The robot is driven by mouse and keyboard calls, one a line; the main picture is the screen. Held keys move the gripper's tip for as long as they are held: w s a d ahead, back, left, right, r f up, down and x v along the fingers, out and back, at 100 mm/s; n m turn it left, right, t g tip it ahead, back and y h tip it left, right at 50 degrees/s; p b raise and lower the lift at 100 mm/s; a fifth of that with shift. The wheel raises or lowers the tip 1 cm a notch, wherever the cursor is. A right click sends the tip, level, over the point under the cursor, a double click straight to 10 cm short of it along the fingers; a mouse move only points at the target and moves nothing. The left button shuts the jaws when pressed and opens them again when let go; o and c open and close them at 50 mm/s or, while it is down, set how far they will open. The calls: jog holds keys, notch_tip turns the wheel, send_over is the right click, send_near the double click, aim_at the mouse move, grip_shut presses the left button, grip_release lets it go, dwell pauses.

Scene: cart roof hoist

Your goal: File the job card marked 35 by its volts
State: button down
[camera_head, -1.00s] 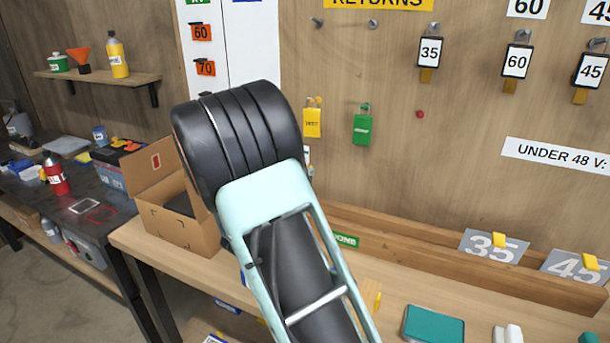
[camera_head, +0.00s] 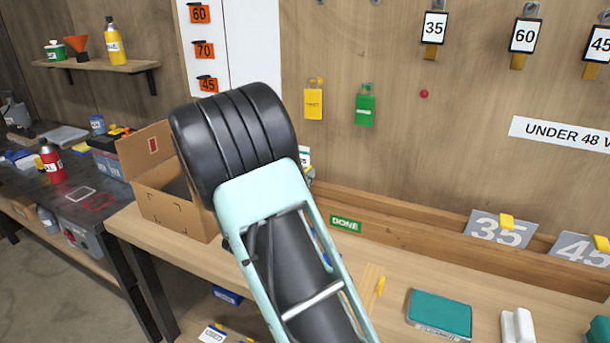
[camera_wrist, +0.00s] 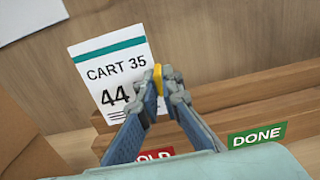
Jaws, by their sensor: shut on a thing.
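In the wrist view my gripper (camera_wrist: 168,92) is shut on the yellow tab at the right edge of a white job card (camera_wrist: 88,70). The card has a green stripe and reads "CART 35" with "44" below; the rest of that line is hidden by a finger. The card is tilted, in front of the wooden ledge. A green DONE label (camera_wrist: 257,135) is on the ledge to the right. A red label (camera_wrist: 155,154), partly hidden, shows "OLD". In the head view my arm hides the gripper and most of the card. A wall sign (camera_head: 562,133) begins "UNDER 48".
Grey plates marked 35 (camera_head: 500,229) and 45 (camera_head: 580,250) stand at the ledge (camera_head: 420,230). Tags 35 (camera_head: 434,27) and 60 (camera_head: 524,36) hang above. A cardboard box (camera_head: 175,212) is left of my arm. A teal box (camera_head: 440,313) lies on the bench.

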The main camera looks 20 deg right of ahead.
jog(key=shift+f, duration=0.2)
dwell(0.5)
jog(key=shift+f+b, duration=1.25)
jog(key=shift+f, duration=0.15)
jog(key=c, duration=2)
grip_release()
jog(key=shift+c, duration=0.2)
jog(key=shift+o, duration=0.4)
jog(key=o, duration=0.4)
jog(key=shift+p+v, duration=0.35)
jog(key=shift+v, duration=3.15)
